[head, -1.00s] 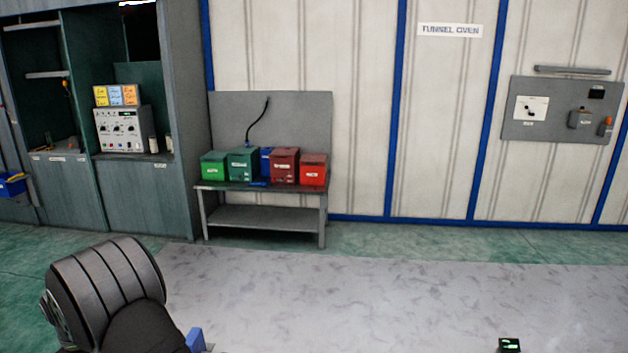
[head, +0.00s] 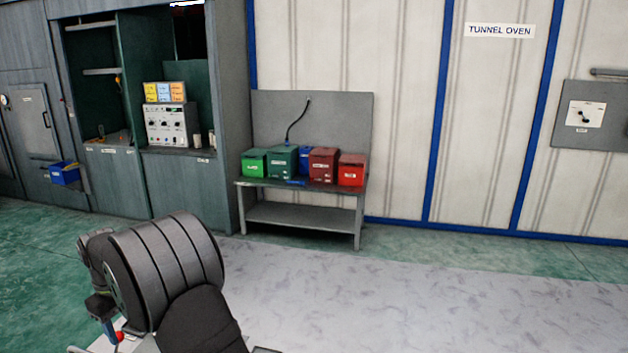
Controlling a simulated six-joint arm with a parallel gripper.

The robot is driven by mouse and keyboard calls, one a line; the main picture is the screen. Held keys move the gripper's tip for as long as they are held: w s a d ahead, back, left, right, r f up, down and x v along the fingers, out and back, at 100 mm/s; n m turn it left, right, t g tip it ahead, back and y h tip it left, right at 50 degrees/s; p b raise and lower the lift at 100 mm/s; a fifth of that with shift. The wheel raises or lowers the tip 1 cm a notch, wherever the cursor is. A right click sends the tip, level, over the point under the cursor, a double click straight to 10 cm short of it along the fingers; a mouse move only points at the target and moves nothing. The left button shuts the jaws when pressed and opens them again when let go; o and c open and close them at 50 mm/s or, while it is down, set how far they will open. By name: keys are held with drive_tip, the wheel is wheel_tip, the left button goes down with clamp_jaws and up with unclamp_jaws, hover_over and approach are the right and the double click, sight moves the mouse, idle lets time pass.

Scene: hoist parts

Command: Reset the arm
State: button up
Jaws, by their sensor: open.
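My own arm shows at the lower left of the head view as a thick, dark, ribbed link with a black sleeve below it. More dark arm parts sit at its left side. I cannot make out my gripper's fingers or anything held in them.
A grey bench (head: 305,213) against the wall holds green, blue and red boxes (head: 325,164). Left of it stand grey-green cabinets (head: 187,190) with a control unit (head: 172,125). A blue bin (head: 66,175) hangs at far left. The pale floor area (head: 430,310) is clear.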

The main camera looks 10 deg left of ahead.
wheel_tip(320, 180, down, 12)
drive_tip(key=shift+f, duration=0.15)
drive_tip(key=shift+f+m, duration=0.1)
drive_tip(key=shift+m, duration=0.2)
drive_tip(key=m, duration=0.7)
drive_tip(key=shift+m, duration=0.3)
drive_tip(key=m, duration=0.4)
drive_tip(key=shift+m, duration=0.3)
drive_tip(key=shift+w+m, duration=0.1)
drive_tip(key=shift+m, duration=2)
